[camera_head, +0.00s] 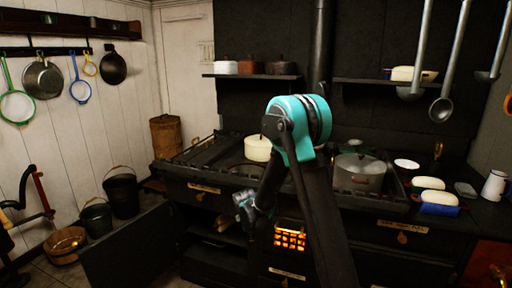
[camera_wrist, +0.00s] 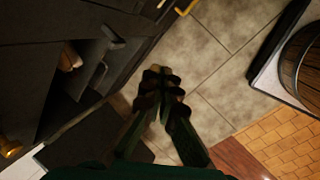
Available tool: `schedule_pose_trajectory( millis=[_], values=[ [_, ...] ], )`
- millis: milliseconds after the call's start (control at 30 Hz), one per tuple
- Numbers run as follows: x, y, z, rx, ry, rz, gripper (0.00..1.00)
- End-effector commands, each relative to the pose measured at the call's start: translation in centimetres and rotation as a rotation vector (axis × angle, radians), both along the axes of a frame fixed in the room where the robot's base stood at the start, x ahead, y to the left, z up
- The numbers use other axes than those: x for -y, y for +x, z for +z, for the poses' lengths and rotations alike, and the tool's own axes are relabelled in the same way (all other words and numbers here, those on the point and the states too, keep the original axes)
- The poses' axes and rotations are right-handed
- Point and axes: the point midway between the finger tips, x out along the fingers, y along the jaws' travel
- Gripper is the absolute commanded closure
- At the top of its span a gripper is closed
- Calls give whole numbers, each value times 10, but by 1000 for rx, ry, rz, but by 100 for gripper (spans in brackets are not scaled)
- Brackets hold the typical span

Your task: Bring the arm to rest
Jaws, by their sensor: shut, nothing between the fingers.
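My gripper (camera_wrist: 160,76) shows in the wrist view with its two dark fingers together at the tips and nothing between them. It hangs over grey floor tiles, beside the dark stove front. In the head view my teal and black arm rises in front of the stove (camera_head: 385,236) and bends down to the left. The fingers cannot be made out clearly in the head view.
An open dark door (camera_head: 128,246) juts out at lower left. Black buckets (camera_head: 122,196) and a wooden tub (camera_head: 66,245) stand left of it. A cream pot (camera_head: 257,148) and a lidded pot (camera_head: 360,173) are on the stove. Ladles (camera_head: 441,108) hang at right.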

Motion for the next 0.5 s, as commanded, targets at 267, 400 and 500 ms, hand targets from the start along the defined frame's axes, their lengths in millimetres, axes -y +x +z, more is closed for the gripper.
schedule_pose_trajectory(
  millis=[267, 400, 500],
  values=[
    [77, -51, 63, 24, 149, -391, 100],
    [109, -82, 85, 37, 224, -585, 100],
    [131, -107, 97, 45, 278, -726, 100]
  ],
)
